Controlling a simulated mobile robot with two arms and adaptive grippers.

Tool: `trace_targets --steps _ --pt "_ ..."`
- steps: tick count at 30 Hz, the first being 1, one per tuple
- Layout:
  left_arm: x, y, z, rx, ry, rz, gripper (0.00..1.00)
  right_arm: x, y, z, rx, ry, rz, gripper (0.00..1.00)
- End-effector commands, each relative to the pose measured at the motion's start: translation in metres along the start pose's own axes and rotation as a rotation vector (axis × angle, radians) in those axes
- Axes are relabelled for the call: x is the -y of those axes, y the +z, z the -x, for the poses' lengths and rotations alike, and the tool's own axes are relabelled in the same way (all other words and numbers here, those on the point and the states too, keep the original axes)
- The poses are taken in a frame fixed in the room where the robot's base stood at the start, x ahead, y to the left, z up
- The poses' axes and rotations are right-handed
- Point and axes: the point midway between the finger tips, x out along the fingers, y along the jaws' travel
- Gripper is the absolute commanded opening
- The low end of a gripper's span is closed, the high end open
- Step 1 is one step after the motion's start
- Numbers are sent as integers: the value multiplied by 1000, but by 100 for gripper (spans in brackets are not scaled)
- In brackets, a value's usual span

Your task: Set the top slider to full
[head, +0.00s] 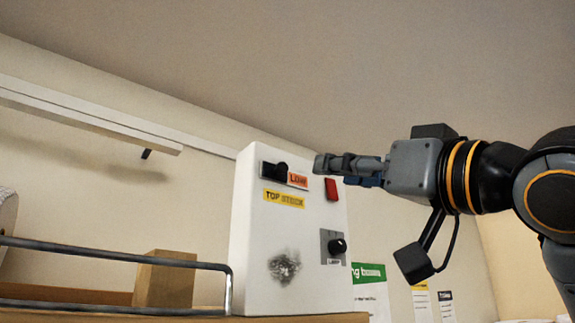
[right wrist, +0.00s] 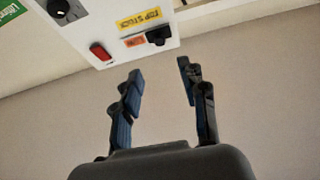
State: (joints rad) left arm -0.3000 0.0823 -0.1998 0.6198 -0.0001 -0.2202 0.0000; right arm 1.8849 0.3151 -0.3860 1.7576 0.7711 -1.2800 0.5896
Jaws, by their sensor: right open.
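A white control box (head: 252,235) stands upright on a wooden surface in the head view. Near its top is a slider with a black knob (head: 281,171), left of an orange LOW label (head: 298,180) and above a yellow TOP STOCK label (head: 284,198). My right gripper (head: 320,164) is to the right of the slider, near the box's upper right. In the right wrist view its fingers (right wrist: 159,72) are apart and empty, and the slider knob (right wrist: 156,38) lies beyond the fingertips, not touched. The part of the slider track behind the labels cannot be made out. My left gripper is not in view.
A red switch (head: 331,188) and a black rotary knob (head: 337,246) sit on the same box face. A metal rail (head: 110,254) and a cardboard carton (head: 165,280) are at left. A white wall bar (head: 85,118) runs above.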

Motion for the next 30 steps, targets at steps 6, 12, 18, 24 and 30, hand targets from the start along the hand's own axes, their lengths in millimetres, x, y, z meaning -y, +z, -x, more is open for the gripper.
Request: trace_targets --steps 6,12,18,24,30 --pt "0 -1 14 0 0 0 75 3 -8 -19 -2 -3 0 42" --pt "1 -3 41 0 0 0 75 3 -10 -62 0 -4 0 42" --pt "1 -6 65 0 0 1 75 3 -10 -102 -2 -4 -1 42" --pt "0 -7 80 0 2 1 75 3 -8 -128 -3 -3 -1 42" --pt "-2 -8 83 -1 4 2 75 3 -5 -137 -4 -4 1 42"
